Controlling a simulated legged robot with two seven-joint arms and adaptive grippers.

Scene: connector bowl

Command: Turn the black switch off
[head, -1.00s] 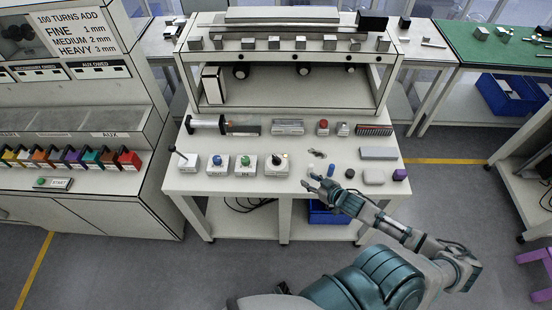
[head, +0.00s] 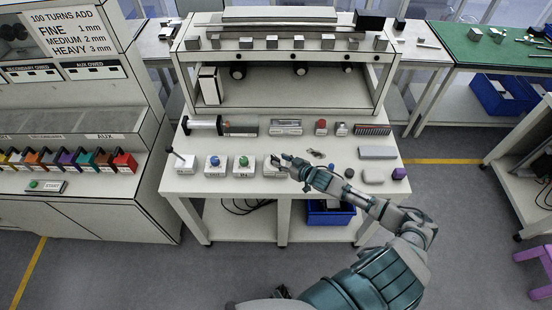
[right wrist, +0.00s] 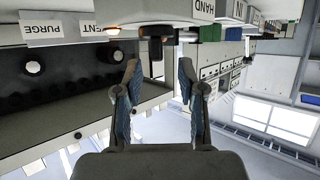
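The black switch sits on a small white box (head: 268,171), rightmost in the row of control boxes on the bench's front left. My right gripper (head: 279,161) is at this box and covers most of the switch in the head view. In the right wrist view, which looks upside down, the dark switch (right wrist: 157,46) shows beyond and between the fingertips of my right gripper (right wrist: 159,78). The two fingers are apart with nothing held between them. I cannot tell whether they touch the switch. My left gripper is not in view.
Left of the switch stand a green-button box (head: 243,169), a blue-button box (head: 215,168) and a lever box (head: 179,163). A red-topped part (head: 321,127) and metal blocks lie behind. A shelf rack (head: 290,97) rises at the back of the bench.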

